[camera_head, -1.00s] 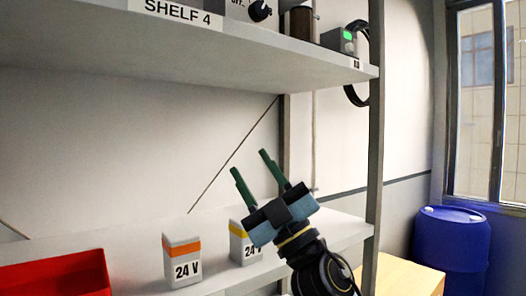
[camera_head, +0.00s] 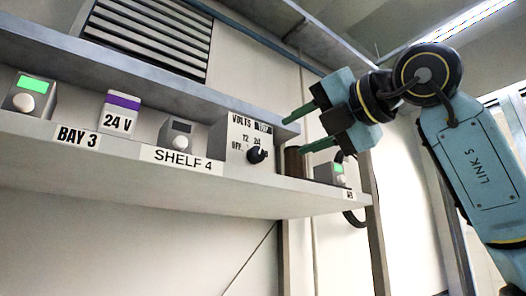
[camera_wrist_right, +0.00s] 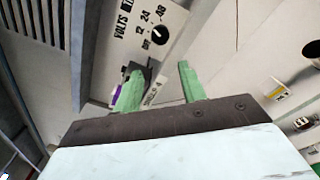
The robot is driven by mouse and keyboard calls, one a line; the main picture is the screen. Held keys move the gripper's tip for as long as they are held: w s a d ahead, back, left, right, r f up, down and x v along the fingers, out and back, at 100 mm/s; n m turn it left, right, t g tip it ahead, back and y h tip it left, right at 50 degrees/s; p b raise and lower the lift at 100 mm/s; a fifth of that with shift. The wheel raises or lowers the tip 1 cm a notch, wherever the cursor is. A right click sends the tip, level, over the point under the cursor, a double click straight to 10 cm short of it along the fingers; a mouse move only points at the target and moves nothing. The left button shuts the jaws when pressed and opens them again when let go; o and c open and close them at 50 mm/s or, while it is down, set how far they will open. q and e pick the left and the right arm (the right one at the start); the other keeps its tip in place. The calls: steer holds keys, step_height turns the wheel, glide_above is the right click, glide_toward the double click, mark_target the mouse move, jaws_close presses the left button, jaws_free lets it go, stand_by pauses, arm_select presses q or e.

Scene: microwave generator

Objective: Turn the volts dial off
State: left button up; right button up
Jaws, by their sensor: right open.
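The volts dial (camera_head: 256,155) is a black knob on the front of a light grey box (camera_head: 236,146) lettered VOLTS, with OFF, 12, 24 and more marks around it. It also shows in the right wrist view (camera_wrist_right: 160,35), beyond the fingertips. I cannot tell surely which mark its pointer faces. My right gripper (camera_head: 282,136) is open and empty, its green fingers pointing left toward the box, just right of the dial in the head view. In the right wrist view both fingertips (camera_wrist_right: 158,70) are apart, with the dial seen between and beyond them. My left gripper is not in view.
The box stands on an upper shelf (camera_head: 270,195) labelled SHELF 4. A small grey device (camera_head: 177,135), a purple-banded 24 V block (camera_head: 119,112) and a green-screen device (camera_head: 30,95) stand left. A brown cylinder (camera_head: 295,163) and another green-lit device (camera_head: 330,174) stand right.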

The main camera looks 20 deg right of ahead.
mark_target(259, 153)
steer(key=shift+m+h, duration=0.3)
steer(key=shift+h, duration=0.1)
steer(key=p+x, duration=0.1)
steer(key=x, duration=0.3)
steer(key=p+x, duration=0.2)
steer(key=x, duration=0.2)
steer(key=d+r+p+x, duration=0.1)
steer(key=p+x, duration=0.1)
steer(key=x, duration=0.2)
steer(key=shift+w+a, duration=0.15)
steer(key=shift+w, duration=0.25)
steer(key=c, duration=0.7)
